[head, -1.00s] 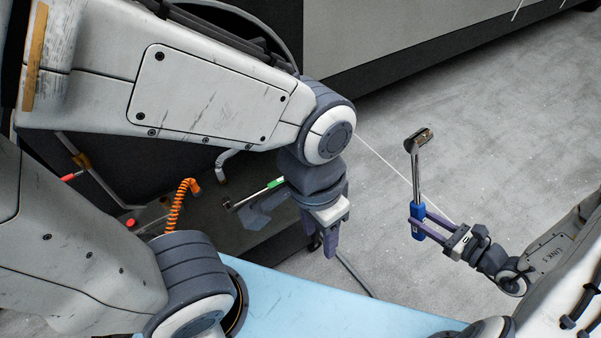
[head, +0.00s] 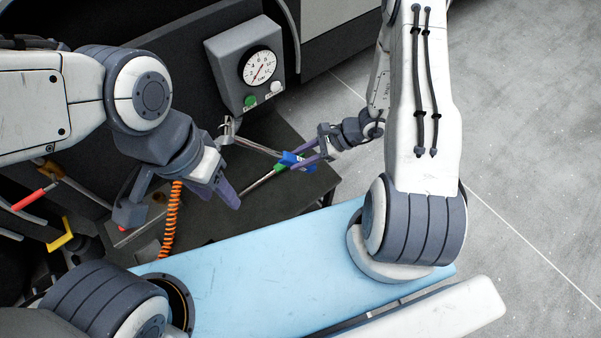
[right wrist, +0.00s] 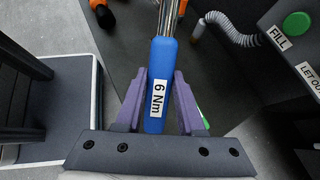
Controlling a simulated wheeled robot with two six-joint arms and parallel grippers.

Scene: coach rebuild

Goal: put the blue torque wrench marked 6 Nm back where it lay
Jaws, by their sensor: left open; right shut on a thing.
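The blue torque wrench (head: 289,158) is in my right gripper (head: 312,153). Its steel shaft runs to the upper left in the head view, with its head near the gauge box. In the right wrist view the blue handle (right wrist: 160,75) shows the label "6 Nm" between the two purple fingers. The wrench is over the dark top (head: 290,195); I cannot tell whether it touches it. A green-handled wrench (head: 262,180) lies close beside the blue handle, partly hidden by it. My left gripper (head: 222,187) is open and empty, left of the wrenches.
A grey box with a round gauge (head: 259,67) stands behind the dark top. It also shows in the right wrist view, with a green button (right wrist: 296,23) marked FILL. An orange coiled hose (head: 172,220) is at the left. The dark top's right part is clear.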

